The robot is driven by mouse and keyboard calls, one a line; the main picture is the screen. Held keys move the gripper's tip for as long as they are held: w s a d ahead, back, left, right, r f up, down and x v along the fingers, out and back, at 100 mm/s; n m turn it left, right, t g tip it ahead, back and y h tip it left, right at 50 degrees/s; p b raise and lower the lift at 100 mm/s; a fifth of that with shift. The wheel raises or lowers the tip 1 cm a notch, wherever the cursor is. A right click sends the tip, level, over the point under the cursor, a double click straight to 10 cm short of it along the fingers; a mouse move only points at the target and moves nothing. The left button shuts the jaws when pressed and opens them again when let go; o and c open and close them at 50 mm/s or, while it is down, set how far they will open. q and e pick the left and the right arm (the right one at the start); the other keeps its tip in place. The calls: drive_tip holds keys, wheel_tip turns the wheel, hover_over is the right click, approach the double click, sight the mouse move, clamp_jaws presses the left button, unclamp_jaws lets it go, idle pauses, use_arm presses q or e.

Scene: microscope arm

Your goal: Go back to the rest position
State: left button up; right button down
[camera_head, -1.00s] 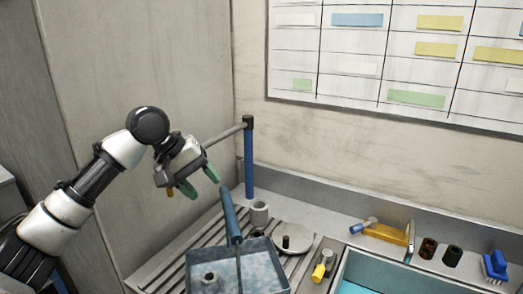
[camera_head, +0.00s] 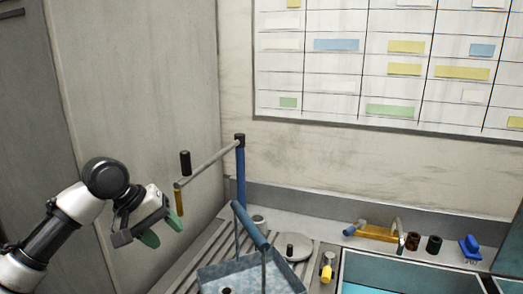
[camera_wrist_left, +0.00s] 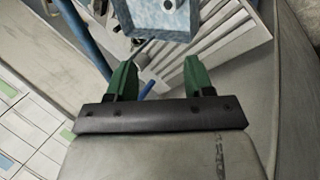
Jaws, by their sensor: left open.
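My left gripper (camera_head: 162,231) has green fingers and hangs at the left of the head view, beside the wall panel. It is open and empty; the left wrist view shows its two fingers (camera_wrist_left: 155,78) apart with nothing between them. A jointed arm on a blue post (camera_head: 240,175) stands to the right of the gripper. Its grey bar reaches left to a black knob (camera_head: 185,163) and a yellow-brown piece (camera_head: 179,198), apart from my fingers. My right gripper is in neither view.
A blue-grey tray (camera_head: 213,272) with a blue handle (camera_head: 250,226) sits on the slatted rack (camera_head: 198,257). A round lidded dish (camera_head: 292,248), a yellow item (camera_head: 327,270), a blue brush (camera_head: 470,247) and a teal basin (camera_head: 410,284) lie to the right. A wall board hangs behind.

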use_arm(q)
drive_tip(key=s+d+f+m, duration=0.35)
drive_tip(key=s+f, duration=0.35)
drive_tip(key=f, duration=0.4)
drive_tip(key=s+d+f+m, duration=0.2)
drive_tip(key=s+d+f, duration=0.3)
drive_tip(key=f, duration=0.6)
drive_tip(key=s+a+f+t+y, duration=0.1)
drive_tip(key=s+a+f+y, duration=0.25)
drive_tip(key=s, duration=0.65)
drive_tip(key=s+a+f+y, duration=0.2)
drive_tip(key=s+a, duration=0.3)
drive_tip(key=s, duration=0.4)
wheel_tip(320, 180, down, 30)
drive_tip(key=s+r+g+b, duration=0.1)
drive_tip(key=s+b, duration=0.1)
drive_tip(key=s+a+f+g+b, duration=0.1)
drive_tip(key=s+a+f, duration=0.2)
drive_tip(key=s+f, duration=1.3)
drive_tip(key=shift+f+m+g, duration=0.15)
drive_tip(key=shift+m+g, duration=0.15)
drive_tip(key=shift+m, duration=0.15)
drive_tip(key=shift+w, duration=0.1)
drive_tip(key=shift+c, duration=0.9)
drive_tip(key=shift+w, duration=0.1)
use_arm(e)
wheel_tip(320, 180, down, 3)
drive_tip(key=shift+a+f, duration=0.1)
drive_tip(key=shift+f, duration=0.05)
